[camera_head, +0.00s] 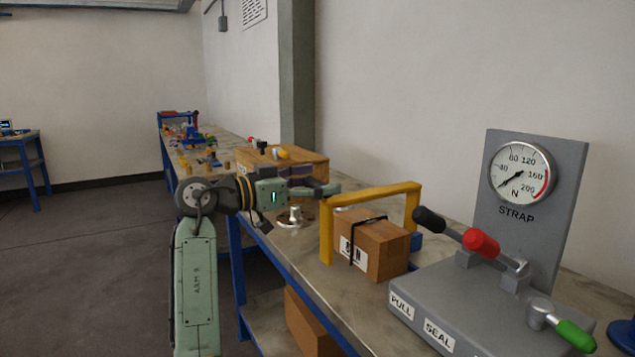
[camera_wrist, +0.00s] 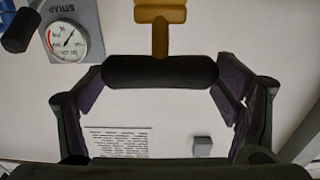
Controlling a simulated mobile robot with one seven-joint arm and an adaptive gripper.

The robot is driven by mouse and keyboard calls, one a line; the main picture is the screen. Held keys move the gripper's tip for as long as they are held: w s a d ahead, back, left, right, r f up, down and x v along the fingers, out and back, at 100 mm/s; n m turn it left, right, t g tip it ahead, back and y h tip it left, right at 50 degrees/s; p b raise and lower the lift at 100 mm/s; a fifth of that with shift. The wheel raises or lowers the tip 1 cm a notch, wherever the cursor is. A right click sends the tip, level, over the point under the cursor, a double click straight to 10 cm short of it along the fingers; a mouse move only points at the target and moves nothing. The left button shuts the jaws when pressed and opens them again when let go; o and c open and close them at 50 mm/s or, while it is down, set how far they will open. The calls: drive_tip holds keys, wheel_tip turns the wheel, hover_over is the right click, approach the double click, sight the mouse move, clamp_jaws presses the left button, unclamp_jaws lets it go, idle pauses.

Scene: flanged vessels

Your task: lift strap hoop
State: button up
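The strap hoop (camera_head: 375,193) is a yellow square arch in the head view, its legs on either side of a strapped cardboard box (camera_head: 378,245). In the wrist view its yellow stem (camera_wrist: 160,35) joins a black bar grip (camera_wrist: 160,72). My gripper (camera_head: 332,188) is at the hoop's near left corner. In the wrist view my gripper's fingers (camera_wrist: 160,78) are spread wide, with the black bar lying across the gap between their tips. I cannot tell whether the pads touch the bar's ends. The bar is hard to make out in the head view.
A grey strapping unit with a round gauge (camera_head: 521,174), a red-knobbed lever (camera_head: 481,242) and a green-handled lever (camera_head: 575,334) stands on the bench at right. A larger carton (camera_head: 300,165) and small parts sit farther back. A wall sign (camera_wrist: 118,141) shows behind the grip.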

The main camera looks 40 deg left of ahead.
drive_tip(key=c, duration=1.3)
